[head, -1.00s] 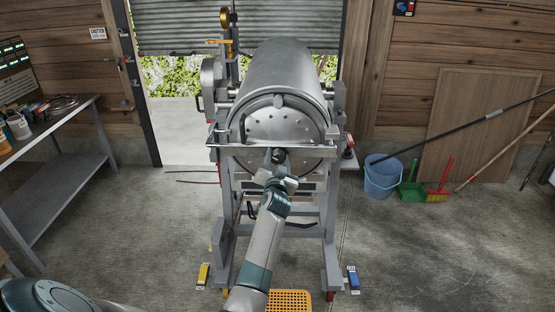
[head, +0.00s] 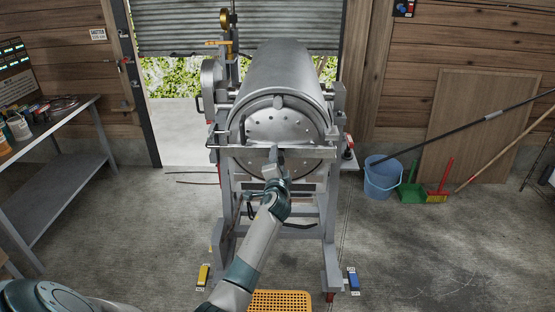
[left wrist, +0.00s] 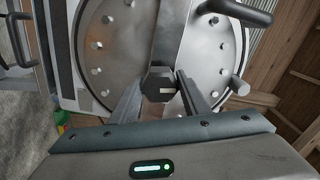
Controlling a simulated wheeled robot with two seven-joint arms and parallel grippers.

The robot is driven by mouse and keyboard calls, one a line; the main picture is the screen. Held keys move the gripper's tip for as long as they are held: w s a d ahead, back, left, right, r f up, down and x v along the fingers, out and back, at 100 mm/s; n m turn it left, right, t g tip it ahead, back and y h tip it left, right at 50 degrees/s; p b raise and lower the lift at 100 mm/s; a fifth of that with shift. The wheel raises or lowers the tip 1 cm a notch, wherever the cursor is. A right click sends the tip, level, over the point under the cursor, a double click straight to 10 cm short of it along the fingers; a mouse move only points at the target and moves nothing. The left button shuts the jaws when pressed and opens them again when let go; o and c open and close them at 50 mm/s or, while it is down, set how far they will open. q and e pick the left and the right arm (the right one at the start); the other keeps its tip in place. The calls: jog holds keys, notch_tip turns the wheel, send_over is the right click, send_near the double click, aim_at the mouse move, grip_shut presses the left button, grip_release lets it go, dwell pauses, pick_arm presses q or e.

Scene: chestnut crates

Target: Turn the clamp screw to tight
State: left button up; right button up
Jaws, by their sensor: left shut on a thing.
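The clamp screw (left wrist: 158,80) is a dark hexagonal head with a pale mark on its face. In the left wrist view it sits between the two fingers of my left gripper (left wrist: 161,92), which is shut on it. In the head view the left gripper (head: 277,154) is at the front of the drum, and it hides the screw. The metal clamp bar (head: 237,148) crosses the round drum lid (head: 282,122); in the left wrist view this bar (left wrist: 178,30) runs up from behind the screw. My right gripper is not in view.
The drum stands on a grey frame (head: 330,230). A handle (left wrist: 238,12) and a peg (left wrist: 238,86) stick out near the lid in the left wrist view. An orange crate (head: 279,301) is on the floor below. A blue bucket (head: 383,178) stands to the right.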

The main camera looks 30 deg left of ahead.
pick_arm(q)
jog(key=shift+m, duration=0.4)
jog(key=o, duration=1.1)
jog(key=shift+c, duration=0.2)
jog(key=b+v, duration=0.3)
jog(key=v, duration=1.4)
jog(key=shift+s+b, duration=0.25)
jog(key=shift+b, duration=0.15)
